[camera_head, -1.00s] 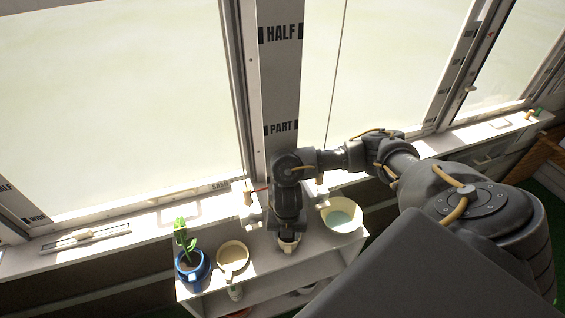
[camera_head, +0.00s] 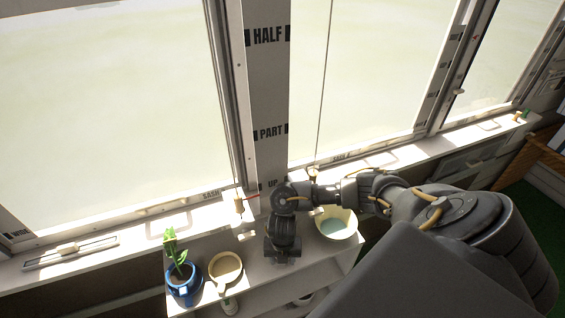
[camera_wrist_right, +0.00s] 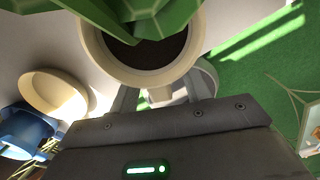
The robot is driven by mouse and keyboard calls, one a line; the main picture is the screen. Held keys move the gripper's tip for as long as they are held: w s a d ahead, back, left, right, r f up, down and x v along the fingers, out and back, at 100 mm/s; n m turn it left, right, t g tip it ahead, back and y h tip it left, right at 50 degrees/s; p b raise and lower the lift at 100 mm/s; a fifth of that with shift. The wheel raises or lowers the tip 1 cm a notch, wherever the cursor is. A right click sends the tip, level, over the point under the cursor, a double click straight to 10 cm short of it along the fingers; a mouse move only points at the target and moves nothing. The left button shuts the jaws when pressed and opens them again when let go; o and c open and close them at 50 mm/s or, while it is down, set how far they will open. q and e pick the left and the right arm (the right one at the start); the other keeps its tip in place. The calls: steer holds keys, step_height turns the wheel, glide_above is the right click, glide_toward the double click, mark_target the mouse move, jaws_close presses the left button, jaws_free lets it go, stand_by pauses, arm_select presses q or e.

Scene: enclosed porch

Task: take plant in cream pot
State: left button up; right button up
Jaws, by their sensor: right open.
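The cream pot (camera_wrist_right: 188,66) shows in the right wrist view with dark soil inside and large green leaves (camera_wrist_right: 160,18) above it. My right gripper (camera_wrist_right: 163,92) is open, with its fingers at the near side of the pot. I cannot tell whether the fingers touch it. In the head view my right gripper (camera_head: 282,258) points down over the shelf top, and the cream pot is hidden there. My left gripper is not in view.
A blue pot (camera_head: 183,292) with a green plant and a cream bowl (camera_head: 226,268) stand left of my right gripper. A pale bowl (camera_head: 348,234) with a teal inside stands right of it. The window sill (camera_head: 130,240) runs behind the shelf unit.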

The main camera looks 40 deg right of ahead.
steer(key=shift+f, duration=0.8)
steer(key=shift+c, duration=0.5)
jaws_close()
steer(key=shift+w, duration=0.1)
steer(key=shift+r, duration=0.1)
